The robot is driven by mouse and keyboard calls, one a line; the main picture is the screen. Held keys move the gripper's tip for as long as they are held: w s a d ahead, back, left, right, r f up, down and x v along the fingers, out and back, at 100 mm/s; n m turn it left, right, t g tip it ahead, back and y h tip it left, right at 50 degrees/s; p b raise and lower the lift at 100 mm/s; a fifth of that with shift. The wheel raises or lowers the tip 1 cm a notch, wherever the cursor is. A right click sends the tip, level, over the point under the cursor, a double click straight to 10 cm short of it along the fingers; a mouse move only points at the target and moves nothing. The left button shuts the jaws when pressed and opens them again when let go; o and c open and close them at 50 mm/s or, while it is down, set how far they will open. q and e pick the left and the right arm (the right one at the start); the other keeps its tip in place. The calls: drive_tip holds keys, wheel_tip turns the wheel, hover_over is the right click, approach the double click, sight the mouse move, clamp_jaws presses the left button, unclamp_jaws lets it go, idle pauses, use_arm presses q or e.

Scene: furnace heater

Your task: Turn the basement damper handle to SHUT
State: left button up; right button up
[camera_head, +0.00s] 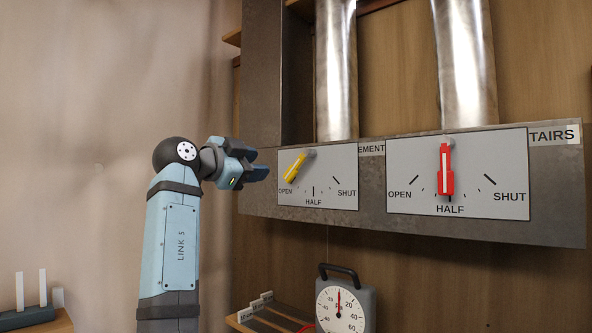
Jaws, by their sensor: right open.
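The yellow damper handle (294,165) is on the left dial plate (330,165), beside a partly covered label ending in "EMENT" (371,149). It slants down-left from its pivot, towards OPEN. SHUT is at the plate's lower right and HALF at the bottom middle. My right gripper (262,165) is just left of this plate in the picture, its fingers pointing right towards the yellow handle. It is open and empty, apart from the handle; the depth gap is hard to judge. My left gripper is not in view.
A red handle (445,172) on the right dial plate (500,160) points down at HALF, by a label ending in "TAIRS" (553,135). Metal ducts (336,70) rise above. A dial gauge (345,303) stands below on a wooden shelf (262,318).

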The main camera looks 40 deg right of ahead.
sight(294, 167)
drive_tip(key=d+p, duration=0.1)
drive_tip(key=d, duration=0.3)
drive_tip(key=d+p, duration=0.1)
drive_tip(key=d, duration=0.4)
drive_tip(key=w+d+p, duration=0.1)
drive_tip(key=d, duration=0.3)
drive_tip(key=shift+w+d, duration=0.1)
drive_tip(key=shift+d, duration=0.05)
clamp_jaws()
